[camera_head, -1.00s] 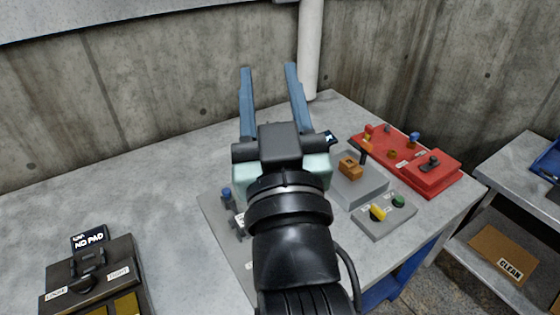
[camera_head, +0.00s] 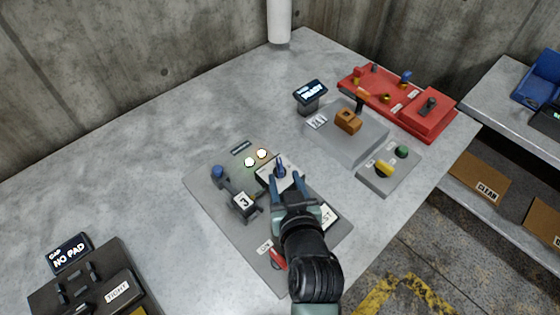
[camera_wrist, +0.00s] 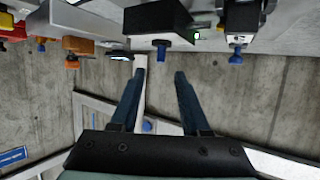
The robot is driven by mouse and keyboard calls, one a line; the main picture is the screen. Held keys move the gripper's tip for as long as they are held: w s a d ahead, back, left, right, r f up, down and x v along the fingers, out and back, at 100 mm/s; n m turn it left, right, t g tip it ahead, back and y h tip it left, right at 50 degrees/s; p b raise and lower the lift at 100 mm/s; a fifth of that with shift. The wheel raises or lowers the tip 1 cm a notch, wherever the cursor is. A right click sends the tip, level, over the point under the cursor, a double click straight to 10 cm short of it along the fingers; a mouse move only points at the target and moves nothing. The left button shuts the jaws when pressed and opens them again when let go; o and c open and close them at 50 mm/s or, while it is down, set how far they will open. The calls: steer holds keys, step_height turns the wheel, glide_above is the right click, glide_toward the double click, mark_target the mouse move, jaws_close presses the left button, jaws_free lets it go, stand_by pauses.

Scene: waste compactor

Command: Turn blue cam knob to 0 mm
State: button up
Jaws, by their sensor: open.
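A dark blue knob (camera_head: 281,166) stands on a small grey box on the dark grey panel (camera_head: 208,195). My gripper (camera_head: 288,182) is open, its blue fingers pointing towards this knob. In the wrist view, a blue knob (camera_wrist: 160,50) hangs from a dark box, just beyond and roughly between the open fingertips (camera_wrist: 160,75), with nothing held. Another blue knob (camera_head: 218,171) tops a lever beside a "3" label (camera_head: 243,201); a blue knob (camera_wrist: 236,56) also shows at right in the wrist view. No mm scale is readable, and the box is partly hidden by my gripper.
Two lit lamps (camera_head: 256,158) sit behind the box. A red handle (camera_head: 278,258) lies left of my arm. A grey block with an orange part (camera_head: 348,121), a yellow-green button box (camera_head: 385,170) and a red panel (camera_head: 430,118) stand to the right. The back-left tabletop is clear.

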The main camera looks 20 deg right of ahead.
mark_target(280, 165)
steer(key=x, duration=0.7)
steer(key=shift+r, duration=0.1)
jaws_close()
